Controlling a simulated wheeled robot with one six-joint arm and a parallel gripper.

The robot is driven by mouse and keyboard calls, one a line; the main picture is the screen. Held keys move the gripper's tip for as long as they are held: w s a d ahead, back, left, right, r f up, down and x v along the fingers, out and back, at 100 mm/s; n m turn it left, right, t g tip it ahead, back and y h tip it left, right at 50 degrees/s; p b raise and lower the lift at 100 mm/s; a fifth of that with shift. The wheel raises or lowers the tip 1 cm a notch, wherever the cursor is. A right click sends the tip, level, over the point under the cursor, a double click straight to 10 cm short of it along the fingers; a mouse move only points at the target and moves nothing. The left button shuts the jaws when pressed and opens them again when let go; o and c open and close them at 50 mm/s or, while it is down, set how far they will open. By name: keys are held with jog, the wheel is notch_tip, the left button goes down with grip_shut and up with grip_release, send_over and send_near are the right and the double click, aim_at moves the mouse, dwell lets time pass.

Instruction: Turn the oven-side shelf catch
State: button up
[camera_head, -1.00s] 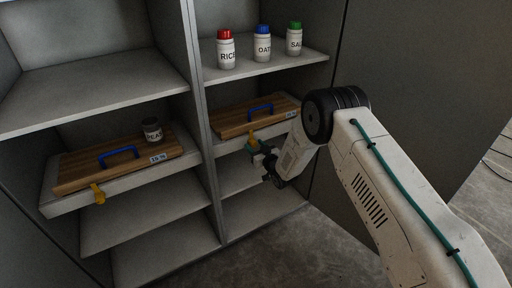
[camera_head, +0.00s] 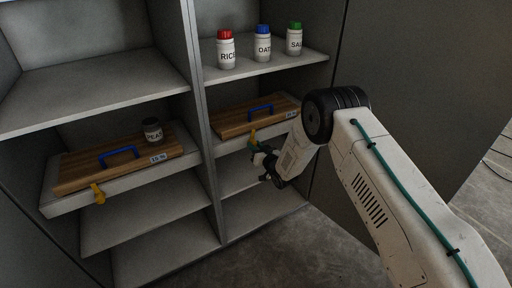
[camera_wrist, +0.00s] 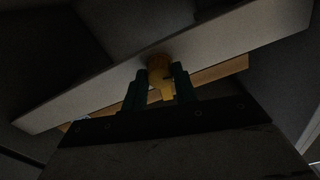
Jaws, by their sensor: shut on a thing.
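My gripper (camera_head: 256,148) is at the right catch, just below the shelf edge. No oven shows in these views.
Wooden boards with blue handles lie on the left shelf (camera_head: 120,168) and right shelf (camera_head: 255,116). A dark jar (camera_head: 152,131) stands on the left board. Red-, blue- and green-capped jars (camera_head: 262,44) stand on the upper right shelf. Lower shelves are empty.

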jog(key=m, duration=0.4)
jog(key=shift+m, duration=0.3)
jog(key=m, duration=0.3)
jog(key=shift+m, duration=0.3)
jog(key=m, duration=0.3)
jog(key=shift+m, duration=2.1)
jog(key=o, duration=1)
jog(key=shift+c, duration=0.2)
